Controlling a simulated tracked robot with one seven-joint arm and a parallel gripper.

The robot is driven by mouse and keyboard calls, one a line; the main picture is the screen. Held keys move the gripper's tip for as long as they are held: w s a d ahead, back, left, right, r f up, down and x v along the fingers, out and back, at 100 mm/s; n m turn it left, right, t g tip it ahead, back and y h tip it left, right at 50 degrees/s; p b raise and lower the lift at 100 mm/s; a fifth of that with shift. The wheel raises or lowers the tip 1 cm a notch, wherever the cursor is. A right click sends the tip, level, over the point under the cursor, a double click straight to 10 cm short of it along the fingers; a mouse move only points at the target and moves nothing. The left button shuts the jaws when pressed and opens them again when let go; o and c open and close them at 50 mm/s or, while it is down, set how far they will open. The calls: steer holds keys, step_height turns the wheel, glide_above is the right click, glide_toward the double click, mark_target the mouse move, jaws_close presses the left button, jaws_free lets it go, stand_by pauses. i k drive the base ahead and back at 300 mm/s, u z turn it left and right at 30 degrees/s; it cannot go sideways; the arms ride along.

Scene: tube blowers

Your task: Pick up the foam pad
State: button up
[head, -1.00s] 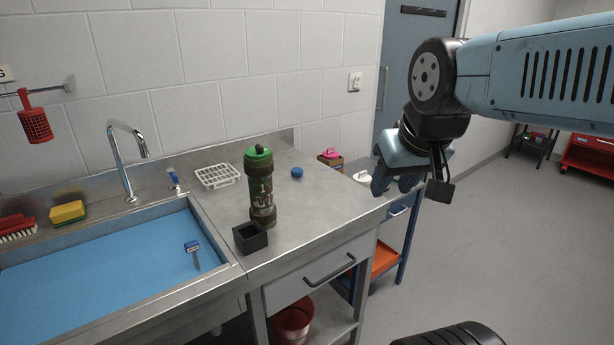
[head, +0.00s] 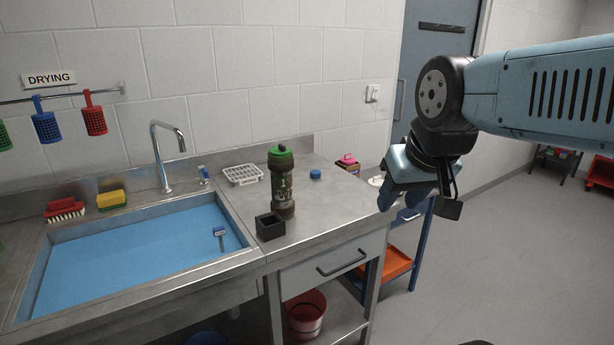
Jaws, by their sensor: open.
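No thing is plainly a foam pad. A yellow block with a dark top, like a sponge (head: 111,200), lies on the sink's back ledge. A small blue disc (head: 315,174) lies on the steel worktop. I cannot tell if either is the pad. My gripper (head: 396,198) hangs at the right, beyond the worktop's right end in the picture, well apart from both. It is open, and I see nothing in it.
A green and brown cylinder (head: 282,182) stands upright on the worktop (head: 325,215), beside an open black box (head: 270,226) and a white rack (head: 243,175). A sink (head: 120,258) with a tap (head: 160,150) lies left. An orange-shelved trolley (head: 397,263) stands right.

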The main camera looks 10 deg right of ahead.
mark_target(313, 174)
steer(key=u, duration=0.05)
steer(key=i, duration=0.9)
steer(key=z, duration=0.1)
